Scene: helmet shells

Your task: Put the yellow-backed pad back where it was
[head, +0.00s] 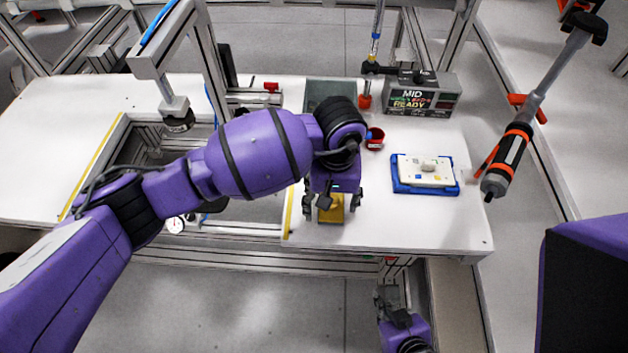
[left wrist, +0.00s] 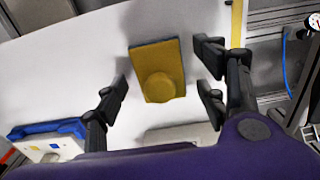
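The yellow-backed pad (head: 331,213) lies on the white table near its front edge, yellow side up with a round raised knob. In the left wrist view the pad (left wrist: 155,65) lies flat, with free table on both sides. My left gripper (head: 330,206) is over it, pointing down, with its fingers spread on either side. In the left wrist view the left gripper (left wrist: 165,88) is open and empty, and its fingers appear apart from the pad. My right gripper (head: 392,302) hangs low in front of the table edge; its finger opening is unclear.
A blue tray (head: 399,186) with a white board lies right of the pad. Behind stand a red cup (head: 375,141), a display box (head: 423,96) and a grey bin (head: 328,90). A framed opening (head: 262,211) lies left. A driver-like tool (head: 509,156) hangs at the right.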

